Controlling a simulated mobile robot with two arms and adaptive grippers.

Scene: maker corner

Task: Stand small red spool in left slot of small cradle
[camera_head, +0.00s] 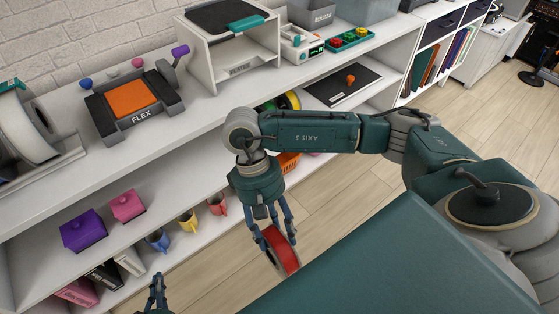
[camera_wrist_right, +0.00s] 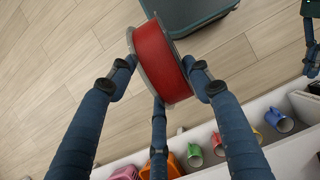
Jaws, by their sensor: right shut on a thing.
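A red spool (camera_head: 281,249) with pale grey rims is in my right gripper (camera_head: 275,240), in front of the shelf and clear of it. In the right wrist view the spool (camera_wrist_right: 161,58) sits between the fingers of the right gripper (camera_wrist_right: 163,78), which touch both sides. The small cradle cannot be made out for sure; my arm hides that part of the bench. My left gripper (camera_head: 156,296) is at the bottom edge, partly cut off; its opening is unclear.
A FLEX printer-like box (camera_head: 141,117) and a white open frame (camera_head: 240,70) stand on the bench. Mugs and boxes fill the lower shelf (camera_head: 125,232).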

